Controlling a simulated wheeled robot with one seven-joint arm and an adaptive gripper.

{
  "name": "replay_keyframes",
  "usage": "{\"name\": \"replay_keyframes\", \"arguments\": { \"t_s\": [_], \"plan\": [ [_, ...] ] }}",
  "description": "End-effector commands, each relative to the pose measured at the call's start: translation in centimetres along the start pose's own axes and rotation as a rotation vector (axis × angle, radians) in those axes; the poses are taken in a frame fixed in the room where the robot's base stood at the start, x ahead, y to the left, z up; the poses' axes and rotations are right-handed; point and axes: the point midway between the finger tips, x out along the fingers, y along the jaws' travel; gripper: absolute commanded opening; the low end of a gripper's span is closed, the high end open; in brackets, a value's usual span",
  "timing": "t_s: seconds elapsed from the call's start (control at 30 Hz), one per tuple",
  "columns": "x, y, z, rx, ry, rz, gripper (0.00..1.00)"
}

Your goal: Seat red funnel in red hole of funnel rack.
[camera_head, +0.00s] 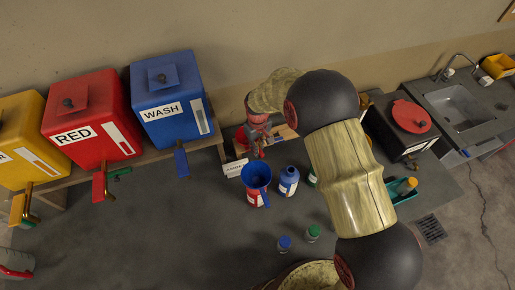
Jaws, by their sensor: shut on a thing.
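My gripper (252,140) is small in the view, at the end of my arm above the back of the bench. It is shut on a red thing that I take for the red funnel (262,148); its shape is mostly covered by the fingers and wrist. The funnel rack (284,132) seems to be the pale wooden piece just behind and to the right of the gripper, partly hidden by my arm. I cannot see the rack's red hole, nor whether the funnel touches the rack.
A blue funnel (256,176) stands in a red-and-white container in front of the gripper. Yellow, red (92,118) and blue (172,98) drums line the left.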

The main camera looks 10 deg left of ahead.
Motion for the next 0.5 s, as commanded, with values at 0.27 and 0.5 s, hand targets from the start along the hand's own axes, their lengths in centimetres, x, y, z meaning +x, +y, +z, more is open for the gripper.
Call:
{"name": "replay_keyframes", "arguments": {
  "t_s": [0.27,0.5],
  "plan": [
    [0.02,0.01,-0.03,0.000,0.001,0.000,0.13],
    [0.03,0.01,-0.03,0.000,0.001,0.000,0.26]
  ]
}}
